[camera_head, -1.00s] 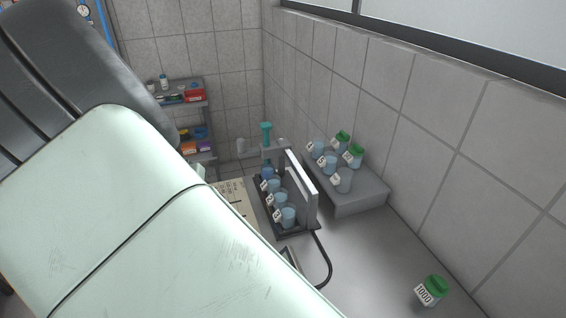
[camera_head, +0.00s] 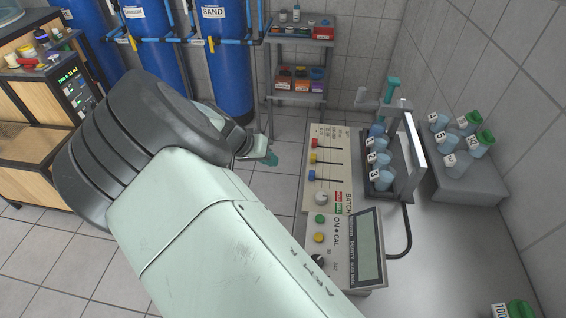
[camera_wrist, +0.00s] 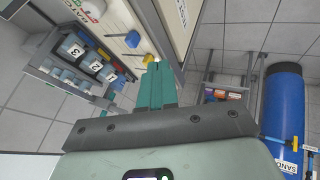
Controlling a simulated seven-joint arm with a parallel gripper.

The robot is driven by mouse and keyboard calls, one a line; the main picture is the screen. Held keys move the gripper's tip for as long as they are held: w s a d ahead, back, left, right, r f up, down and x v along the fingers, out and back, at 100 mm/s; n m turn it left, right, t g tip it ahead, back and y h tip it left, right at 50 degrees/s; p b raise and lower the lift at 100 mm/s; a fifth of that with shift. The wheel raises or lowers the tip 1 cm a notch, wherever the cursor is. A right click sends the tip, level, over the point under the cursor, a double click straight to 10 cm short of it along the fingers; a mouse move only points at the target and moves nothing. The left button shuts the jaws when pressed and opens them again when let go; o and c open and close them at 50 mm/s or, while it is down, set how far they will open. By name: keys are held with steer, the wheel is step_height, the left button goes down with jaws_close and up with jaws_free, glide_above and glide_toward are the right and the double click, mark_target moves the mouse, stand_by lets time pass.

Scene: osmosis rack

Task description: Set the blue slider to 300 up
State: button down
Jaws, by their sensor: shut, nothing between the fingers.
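The cream control panel (camera_head: 328,160) lies on the bench with red, yellow and blue sliders. The blue slider (camera_head: 312,176) is the nearest of the three, at the left end of its slot. Its scale marks are too small to read. My gripper (camera_head: 269,158) is shut and empty, left of the panel and apart from it in the head view. In the wrist view its teal fingers (camera_wrist: 157,82) point toward the panel's edge. Contact cannot be told.
A display unit (camera_head: 366,250) with buttons adjoins the panel's near end. A rack of numbered beakers (camera_head: 381,180) stands right of the panel, with a cable behind the display. Jars sit on a grey step (camera_head: 466,185). Blue tanks (camera_head: 228,60) and a shelf (camera_head: 298,105) stand behind.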

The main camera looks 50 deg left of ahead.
steer(key=w+d+f, duration=0.3)
steer(key=w+f, duration=0.4)
steer(key=w, duration=0.1)
steer(key=shift+d, duration=0.2)
steer(key=shift+w+d, duration=0.1)
glide_toward(339, 179)
steer(key=x, duration=0.4)
steer(key=shift+w+d+f, duration=0.1)
steer(key=shift+w+f, duration=0.2)
